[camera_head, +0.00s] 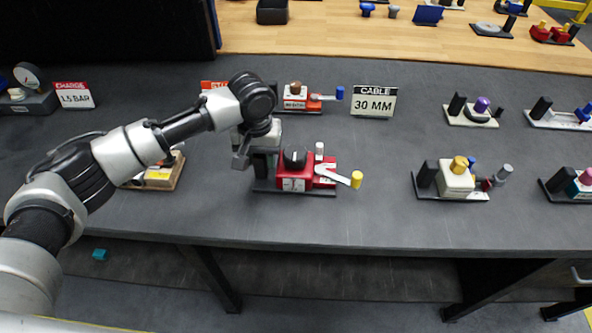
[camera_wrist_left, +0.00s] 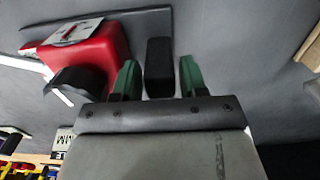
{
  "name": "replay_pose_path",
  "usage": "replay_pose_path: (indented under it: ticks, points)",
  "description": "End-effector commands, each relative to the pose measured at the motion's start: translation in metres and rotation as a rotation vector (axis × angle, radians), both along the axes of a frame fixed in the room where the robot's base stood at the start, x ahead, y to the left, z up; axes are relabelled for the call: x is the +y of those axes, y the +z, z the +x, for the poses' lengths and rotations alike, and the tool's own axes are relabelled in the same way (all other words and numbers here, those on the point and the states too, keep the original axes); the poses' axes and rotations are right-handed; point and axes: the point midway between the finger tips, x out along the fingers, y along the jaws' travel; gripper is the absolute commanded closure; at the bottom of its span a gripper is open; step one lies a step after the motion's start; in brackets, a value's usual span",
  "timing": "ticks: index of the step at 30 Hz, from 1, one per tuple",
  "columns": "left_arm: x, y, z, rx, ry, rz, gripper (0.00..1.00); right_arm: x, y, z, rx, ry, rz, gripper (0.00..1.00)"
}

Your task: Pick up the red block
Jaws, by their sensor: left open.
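The red block (camera_head: 295,182), with a black knob on top and a white lever ending in a yellow knob, sits on a dark base plate on the grey table. A black upright post (camera_head: 264,165) stands at its left on the same plate. My left gripper (camera_head: 242,158) is just left of the post. In the left wrist view, the open green-padded fingers (camera_wrist_left: 159,80) straddle the black post (camera_wrist_left: 160,58), with gaps on both sides. The red block (camera_wrist_left: 98,52) is outside the fingers, to their left. My right gripper is not in view.
Behind stands another red device (camera_head: 296,103) with a blue-tipped lever, and a "CABLE 30 MM" sign (camera_head: 374,102). A cream device (camera_head: 455,180) is to the right. A yellow-topped device (camera_head: 160,175) lies partly behind my left arm. Table between the red and cream devices is clear.

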Motion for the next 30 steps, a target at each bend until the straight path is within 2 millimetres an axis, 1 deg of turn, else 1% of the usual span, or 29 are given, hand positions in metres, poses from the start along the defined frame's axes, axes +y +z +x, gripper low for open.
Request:
replay_pose_path:
  ticks: [1, 4, 11, 12, 13, 20, 21, 30]
  points:
    - [0.001, -0.007, 0.0, 0.002, 0.001, 0.002, 0.57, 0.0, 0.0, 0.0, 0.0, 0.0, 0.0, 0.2]
    - [0.001, -0.016, 0.0, 0.001, 0.001, 0.001, 0.57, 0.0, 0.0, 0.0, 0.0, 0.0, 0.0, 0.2]
    - [0.001, -0.018, 0.0, 0.0, 0.001, 0.0, 0.57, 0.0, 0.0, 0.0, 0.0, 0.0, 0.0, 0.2]
    - [0.001, -0.018, 0.0, 0.0, 0.001, 0.0, 0.59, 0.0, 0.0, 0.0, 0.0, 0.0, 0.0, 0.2]
    - [0.001, -0.018, 0.0, 0.0, 0.001, 0.0, 0.64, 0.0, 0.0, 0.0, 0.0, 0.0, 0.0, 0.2]
    - [0.001, -0.017, 0.0, 0.0, 0.001, 0.0, 0.99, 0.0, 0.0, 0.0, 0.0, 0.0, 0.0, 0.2]
    - [0.001, -0.017, 0.0, 0.0, 0.001, 0.0, 1.0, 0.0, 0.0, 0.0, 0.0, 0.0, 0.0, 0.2]
    - [0.0, -0.015, 0.001, -0.003, 0.001, -0.003, 1.0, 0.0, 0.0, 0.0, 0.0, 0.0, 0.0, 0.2]
